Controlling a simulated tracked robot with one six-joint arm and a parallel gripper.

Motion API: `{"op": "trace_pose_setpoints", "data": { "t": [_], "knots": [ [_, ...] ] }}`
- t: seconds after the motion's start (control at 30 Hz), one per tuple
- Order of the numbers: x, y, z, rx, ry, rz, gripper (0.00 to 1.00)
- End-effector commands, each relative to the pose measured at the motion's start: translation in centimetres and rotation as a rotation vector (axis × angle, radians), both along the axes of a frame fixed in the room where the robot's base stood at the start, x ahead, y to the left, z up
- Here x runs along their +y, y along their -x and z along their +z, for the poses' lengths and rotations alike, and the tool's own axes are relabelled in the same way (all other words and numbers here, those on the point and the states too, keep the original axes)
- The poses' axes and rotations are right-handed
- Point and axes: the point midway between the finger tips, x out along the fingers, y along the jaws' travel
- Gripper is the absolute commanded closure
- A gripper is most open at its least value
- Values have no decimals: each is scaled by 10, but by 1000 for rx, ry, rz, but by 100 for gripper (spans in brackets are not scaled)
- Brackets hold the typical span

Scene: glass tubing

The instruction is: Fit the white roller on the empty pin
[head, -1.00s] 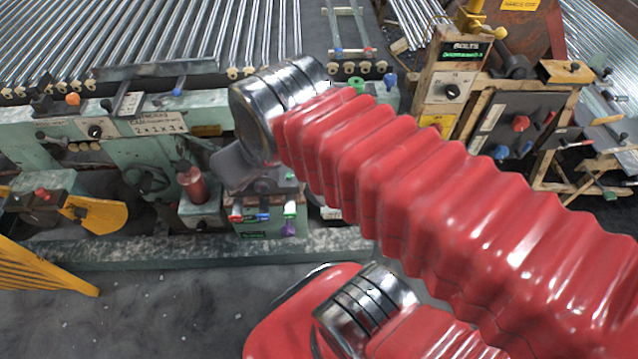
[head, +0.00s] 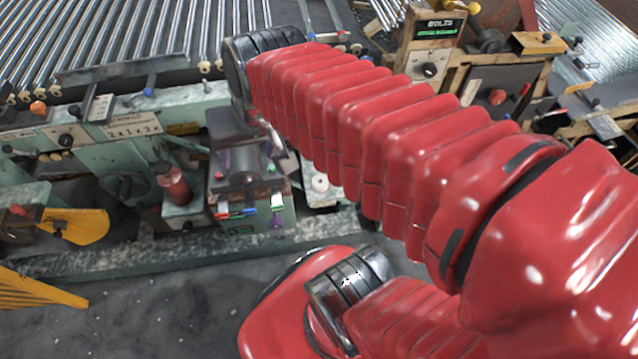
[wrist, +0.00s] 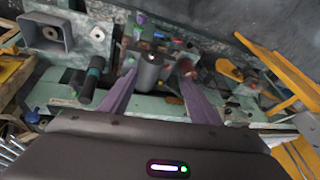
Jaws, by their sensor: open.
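A small white roller (head: 320,182) sits on a pale ledge of the green machine, right of the block with coloured tabs, in the head view. A grey cylinder (wrist: 149,72) shows between the fingers in the wrist view, and I see no contact. In the head view, my gripper (head: 245,158) is above the block, left of the roller. I cannot make out the empty pin.
Steel rods (head: 120,35) fill the back left, with cream rollers along their near ends. The block (head: 245,205) carries coloured tabs. A red cylinder (head: 173,185) stands left of it. A yellow guard (head: 75,226) is farther left. The floor in front is mostly clear.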

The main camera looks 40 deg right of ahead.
Motion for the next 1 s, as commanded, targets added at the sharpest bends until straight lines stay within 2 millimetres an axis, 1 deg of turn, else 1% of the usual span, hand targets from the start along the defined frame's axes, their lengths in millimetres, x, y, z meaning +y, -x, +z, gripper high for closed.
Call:
{"op": "trace_pose_setpoints", "data": {
  "t": [0.03, 0.23, 0.5, 0.77, 0.9, 1.0],
  "knots": [
    [-11, -3, -9, 26, -40, -88, 43],
    [-49, -14, -37, 93, -201, -435, 43],
    [-107, -16, -80, 168, -417, -919, 43],
    [-166, -2, -126, 225, -625, -1400, 43],
    [-196, 12, -151, 252, -738, -1659, 43],
    [-214, 22, -167, 264, -808, -1816, 43]
  ]
}}
